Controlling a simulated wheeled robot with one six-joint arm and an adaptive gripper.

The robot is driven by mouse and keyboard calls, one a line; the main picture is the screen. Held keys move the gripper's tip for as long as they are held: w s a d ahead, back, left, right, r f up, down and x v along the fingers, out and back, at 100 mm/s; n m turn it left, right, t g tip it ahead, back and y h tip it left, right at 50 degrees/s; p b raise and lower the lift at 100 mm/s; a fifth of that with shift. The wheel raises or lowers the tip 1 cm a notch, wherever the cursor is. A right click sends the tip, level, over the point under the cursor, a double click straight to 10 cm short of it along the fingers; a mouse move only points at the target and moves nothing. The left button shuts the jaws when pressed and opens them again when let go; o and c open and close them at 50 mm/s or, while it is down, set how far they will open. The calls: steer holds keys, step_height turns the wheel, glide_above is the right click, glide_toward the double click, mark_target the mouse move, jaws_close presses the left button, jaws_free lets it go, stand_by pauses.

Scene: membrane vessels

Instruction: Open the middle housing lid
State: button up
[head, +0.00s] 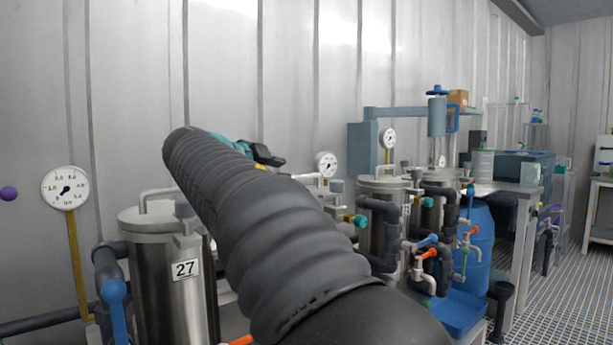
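A steel housing labelled 27 (180,290) stands at the left, its round lid (150,222) down with a bar handle on top. Two more steel housings, one (378,225) nearer and one (441,212) farther, stand right of my arm with their lids down. A pale handle (318,178) shows just past my arm; whatever is below it is mostly hidden by the arm. I cannot tell for sure which housing is the middle one. My gripper (267,156) shows only as a small dark part beyond the arm's end; its fingers and anything between them are hidden.
Gauges stand on yellow posts, one at the left (65,188) and one behind my arm (326,164). Grey pipes and coloured valves crowd the right housings. A blue barrel (480,245) and a bench stand farther right. Grating floor (560,285) is open at the right.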

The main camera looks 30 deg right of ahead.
mark_target(304, 175)
steer(key=p+x, duration=0.2)
steer(key=x, duration=1)
steer(key=shift+d+f, duration=0.1)
steer(key=shift+d, duration=0.1)
jaws_close()
